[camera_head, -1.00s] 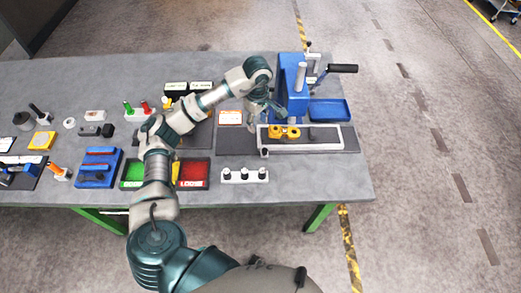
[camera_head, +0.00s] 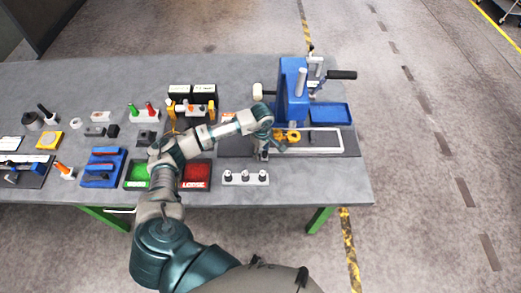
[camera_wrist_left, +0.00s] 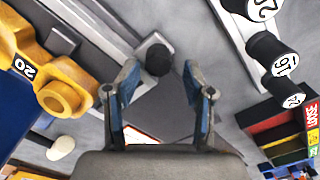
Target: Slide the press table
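The press table is a white-edged slide (camera_head: 328,152) on a dark base in front of the blue press (camera_head: 293,92). A yellow casting (camera_head: 291,135) sits at its left part; in the left wrist view the casting (camera_wrist_left: 62,88) is large and marked 20. My left gripper (camera_head: 262,154) is at the table's near left corner, pointing down. In the left wrist view, the open fingers (camera_wrist_left: 161,72) have a dark round knob (camera_wrist_left: 159,59) at the end of a light bar between or just beyond their tips. I cannot tell whether they touch it. My right gripper is not in view.
A white rack (camera_head: 246,178) with several dark pegs stands close in front of the gripper. A red bin (camera_head: 197,172) and a green bin (camera_head: 138,173) lie to the left. A blue tray (camera_head: 330,113) and the press's black handle (camera_head: 342,75) are at the right.

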